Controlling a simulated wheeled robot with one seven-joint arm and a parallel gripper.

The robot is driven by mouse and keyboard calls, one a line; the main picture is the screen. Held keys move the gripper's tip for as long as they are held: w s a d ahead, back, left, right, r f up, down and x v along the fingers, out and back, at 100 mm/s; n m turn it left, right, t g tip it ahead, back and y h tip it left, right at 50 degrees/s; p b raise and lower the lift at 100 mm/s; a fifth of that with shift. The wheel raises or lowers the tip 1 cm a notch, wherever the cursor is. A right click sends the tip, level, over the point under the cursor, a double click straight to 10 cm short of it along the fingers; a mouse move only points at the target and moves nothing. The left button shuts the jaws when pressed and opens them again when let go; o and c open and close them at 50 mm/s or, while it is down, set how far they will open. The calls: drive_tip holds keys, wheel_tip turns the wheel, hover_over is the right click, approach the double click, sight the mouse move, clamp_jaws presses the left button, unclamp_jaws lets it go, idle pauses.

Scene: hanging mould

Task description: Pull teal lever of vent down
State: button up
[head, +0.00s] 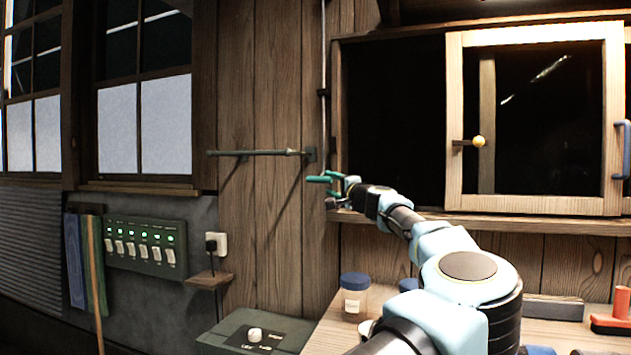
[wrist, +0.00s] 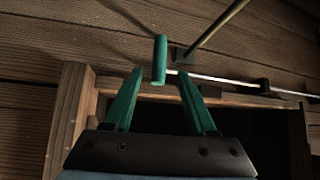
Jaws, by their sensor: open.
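The teal lever handle (head: 316,179) shows in the head view on the wood wall, left of the window frame and at the low end of a thin vertical rod. In the wrist view the handle (wrist: 160,54) points between my fingertips, and its lower end lies between them in the picture. My gripper (head: 335,185) is at the handle's right in the head view. Its two green fingers stand apart in the wrist view (wrist: 160,76), with a visible gap on each side of the handle. I cannot tell whether a finger touches it.
A dark horizontal bar (head: 255,153) juts out left of the lever. The wooden window frame (head: 453,120) and its sill (head: 480,222) lie to the right, beside my arm. Below are a jar (head: 354,298) on a bench and a switch panel (head: 143,247) on the wall.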

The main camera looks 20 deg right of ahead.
sight(320, 179)
drive_tip(key=w+p, duration=0.1)
drive_tip(key=w, duration=0.2)
drive_tip(key=w+r+p, duration=0.1)
drive_tip(key=w, duration=0.1)
drive_tip(key=w+a+p, duration=0.1)
drive_tip(key=w+p, duration=0.1)
drive_tip(key=w, duration=0.1)
drive_tip(key=shift+w+r, duration=0.2)
drive_tip(key=shift+w, duration=0.1)
drive_tip(key=shift+w+a, duration=0.15)
drive_tip(key=shift+w, duration=0.6)
clamp_jaws()
drive_tip(key=shift+f, duration=0.1)
idle(0.3)
